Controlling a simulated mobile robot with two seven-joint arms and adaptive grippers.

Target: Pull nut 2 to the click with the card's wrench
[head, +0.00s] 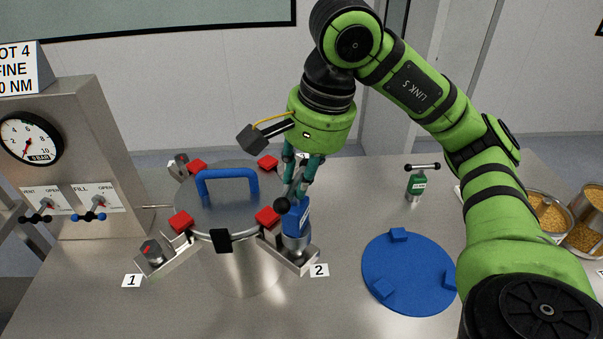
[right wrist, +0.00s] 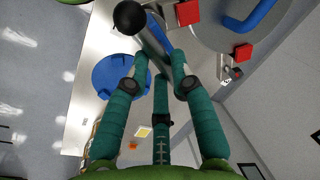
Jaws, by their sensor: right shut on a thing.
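My right gripper (head: 297,188) comes down from above and is shut on the blue wrench (head: 296,222), by the top near its black-knobbed crossbar. The wrench stands roughly upright over the clamp arm beside label 2 (head: 319,270). Nut 2 is hidden beneath it, so I cannot tell how fully the wrench seats. In the right wrist view the fingers (right wrist: 158,62) close around the wrench's bar (right wrist: 150,35), with a black ball at its end. A green wrench (head: 417,184) stands on the table to the right. The card (head: 18,70), cut off at left, shows "OT 4", "FINE", "0 NM". My left gripper is out of view.
The steel vessel (head: 250,262) has a lid with a blue handle (head: 227,173) and red blocks. Nut 1 (head: 152,253) is at its left. A gauge panel (head: 80,150) stands left. A blue disc (head: 410,275) and grain-filled containers (head: 548,215) are at right.

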